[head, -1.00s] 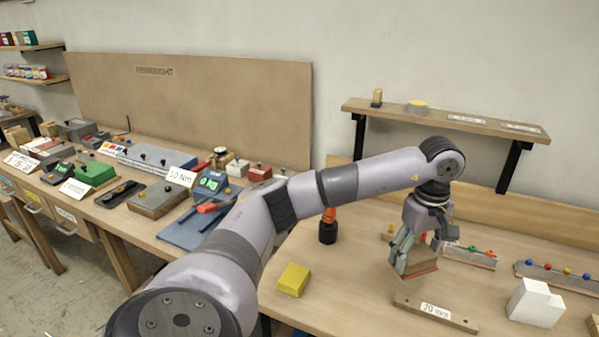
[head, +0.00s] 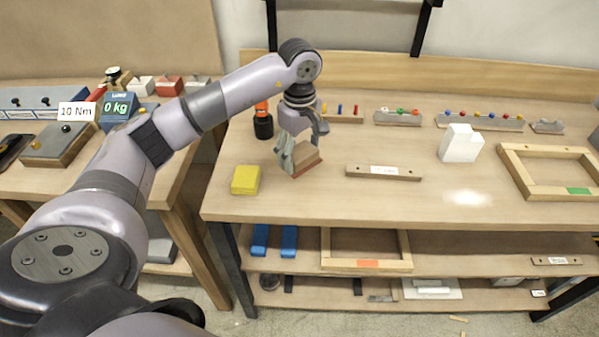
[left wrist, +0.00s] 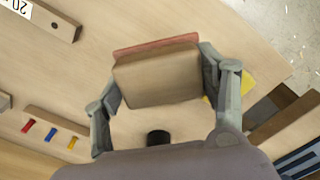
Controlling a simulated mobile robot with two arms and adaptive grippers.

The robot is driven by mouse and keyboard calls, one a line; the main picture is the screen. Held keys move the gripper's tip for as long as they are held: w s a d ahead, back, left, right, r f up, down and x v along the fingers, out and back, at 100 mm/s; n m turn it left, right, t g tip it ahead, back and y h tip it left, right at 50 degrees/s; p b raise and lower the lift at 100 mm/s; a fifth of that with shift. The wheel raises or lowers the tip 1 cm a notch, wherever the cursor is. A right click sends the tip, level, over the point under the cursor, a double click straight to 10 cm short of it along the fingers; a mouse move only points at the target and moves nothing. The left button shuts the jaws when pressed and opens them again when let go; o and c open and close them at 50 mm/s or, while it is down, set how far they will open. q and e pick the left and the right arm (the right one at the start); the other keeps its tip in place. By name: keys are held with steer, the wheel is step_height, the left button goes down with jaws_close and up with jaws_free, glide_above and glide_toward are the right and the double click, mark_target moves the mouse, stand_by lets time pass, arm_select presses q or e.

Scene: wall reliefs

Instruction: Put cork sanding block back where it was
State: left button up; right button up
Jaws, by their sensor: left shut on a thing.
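The cork sanding block (head: 306,158) is a tan block with a reddish layer on its lower face. My left gripper (head: 298,157) is shut on it and holds it tilted over the workbench top (head: 330,205). In the left wrist view the block (left wrist: 158,76) sits between the two grey fingers of the left gripper (left wrist: 163,82), its reddish side facing away from the palm. Whether the block touches the bench is hard to tell. My right gripper is not in view.
A yellow block (head: 245,180) lies left of the held block. A wooden strip with a white label (head: 383,173) lies to the right. An orange-and-black tool (head: 263,121) stands behind. A white block (head: 460,143) and a wooden frame (head: 511,170) are farther right. The bench front is mostly clear.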

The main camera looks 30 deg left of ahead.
mark_target(301, 151)
arm_select(q)
step_height(301, 151, down, 3)
steer(key=shift+f, duration=0.15)
step_height(301, 151, down, 4)
steer(key=shift+f+p, duration=0.15)
steer(key=shift+p, duration=0.25)
steer(key=shift+f, duration=0.1)
steer(key=o, duration=0.9)
steer(key=shift+f, duration=0.1)
steer(key=shift+c, duration=0.2)
steer(key=o, duration=0.5)
steer(key=shift+c, duration=0.2)
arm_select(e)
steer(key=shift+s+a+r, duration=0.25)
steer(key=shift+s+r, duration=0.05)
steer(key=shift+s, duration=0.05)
arm_select(q)
steer(key=shift+r, duration=0.2)
step_height(301, 151, up, 12)
steer(key=shift+r+b, duration=0.1)
steer(key=shift+b, duration=0.95)
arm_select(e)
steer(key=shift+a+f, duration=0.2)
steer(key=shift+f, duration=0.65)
